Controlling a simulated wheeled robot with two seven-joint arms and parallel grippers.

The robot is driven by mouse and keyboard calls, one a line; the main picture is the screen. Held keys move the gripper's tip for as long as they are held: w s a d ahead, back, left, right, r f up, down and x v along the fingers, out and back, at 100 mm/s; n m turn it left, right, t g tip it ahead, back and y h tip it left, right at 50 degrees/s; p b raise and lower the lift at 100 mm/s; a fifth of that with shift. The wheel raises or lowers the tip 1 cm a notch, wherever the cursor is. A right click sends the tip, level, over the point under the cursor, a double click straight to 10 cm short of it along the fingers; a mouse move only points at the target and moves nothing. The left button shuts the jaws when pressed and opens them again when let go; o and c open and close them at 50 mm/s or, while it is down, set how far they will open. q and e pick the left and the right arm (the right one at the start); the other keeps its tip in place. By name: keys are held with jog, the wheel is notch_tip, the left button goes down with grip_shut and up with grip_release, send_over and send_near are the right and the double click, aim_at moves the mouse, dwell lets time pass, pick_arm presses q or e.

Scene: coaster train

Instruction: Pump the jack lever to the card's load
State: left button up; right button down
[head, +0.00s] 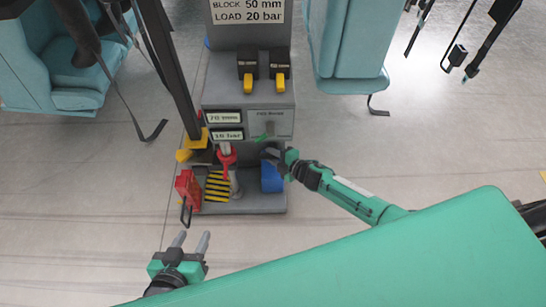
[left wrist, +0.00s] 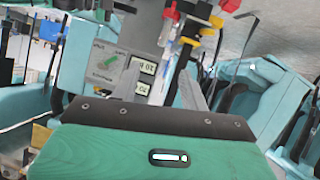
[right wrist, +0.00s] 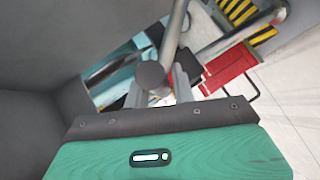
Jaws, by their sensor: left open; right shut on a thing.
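The card (head: 248,12) at the top of the head view reads BLOCK 50 mm, LOAD 20 bar. Below it, one display (head: 224,118) reads about 70 mm; the other (head: 227,134) appears to read 16 or 18 bar, its first figures blurred. My right gripper (head: 268,153) is at the lower front of the grey stand. In the right wrist view it is shut on the grey jack lever (right wrist: 174,35), near its dark round end. A red jack part (head: 227,158) stands left of it. My left gripper (head: 190,241) is open and empty, apart from the stand.
A red box with a wire handle (head: 187,186) is at the stand's left, beside a yellow-black striped plate (head: 217,187). A blue block (head: 271,177) sits below my right gripper. Two yellow-tipped switches (head: 263,72) are higher up. Teal seats (head: 352,40) flank the stand; the front floor is clear.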

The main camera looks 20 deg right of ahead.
pick_arm(q)
jog(key=shift+s+a+g+y+p, duration=0.15)
jog(key=shift+a+g+y+p, duration=0.2)
jog(key=shift+a, duration=0.3)
jog(key=shift+s+a+g+y+p, duration=0.15)
jog(key=shift+a+g+y+p, duration=0.1)
jog(key=shift+a+g, duration=0.3)
pick_arm(e)
jog(key=shift+w+d+r, duration=0.2)
jog(key=shift+w+r, duration=0.25)
jog(key=shift+w+d+r, duration=0.2)
jog(key=shift+w+r, duration=0.2)
jog(key=shift+w, duration=0.05)
pick_arm(q)
jog(key=shift+f, duration=0.1)
pick_arm(e)
jog(key=c, duration=1.2)
grip_release()
jog(key=shift+f, duration=0.2)
jog(key=shift+s, duration=0.1)
